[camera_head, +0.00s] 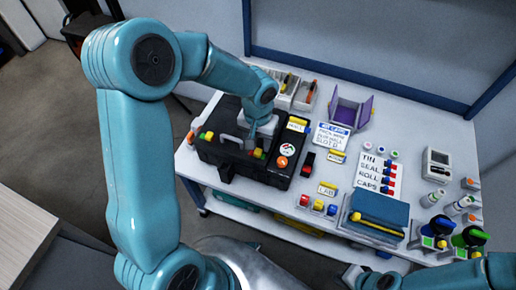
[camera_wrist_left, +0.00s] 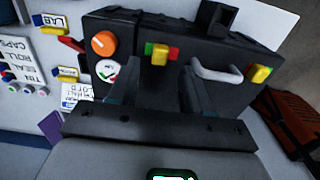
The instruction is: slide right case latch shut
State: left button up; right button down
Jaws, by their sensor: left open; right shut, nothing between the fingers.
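The black case (camera_head: 231,158) stands shut on the left part of the table, its handle side facing me. Its right latch (camera_head: 258,153) is a yellow tab with red and green marks beside it; it also shows in the left wrist view (camera_wrist_left: 160,54). The left latch (camera_head: 207,136) is beyond the grey handle (camera_wrist_left: 217,73). My left gripper (camera_head: 256,138) is over the case by the right latch. In the left wrist view its open fingers (camera_wrist_left: 156,88) frame the right latch, with nothing held. Contact cannot be told. My right gripper (camera_head: 352,272) is shut and empty at the lower right.
An orange knob (camera_head: 281,161) and a round gauge sit on the case beside the right latch. Labels, coloured blocks and a purple open box (camera_head: 350,113) stand to the right. A blue folded cloth (camera_head: 380,210) lies at the table's front. Bins stand behind the case.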

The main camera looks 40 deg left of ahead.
aim_at(258, 151)
pick_arm(q)
jog(key=shift+f, duration=2.35)
jog(key=shift+w, duration=0.1)
grip_shut()
jog(key=shift+s+a+f+b, duration=0.1)
jog(key=shift+s+a+b, duration=0.1)
jog(key=shift+a+b, duration=0.5)
jog(key=shift+a, duration=0.2)
grip_release()
jog(key=shift+a, duration=0.1)
jog(key=shift+d, duration=0.2)
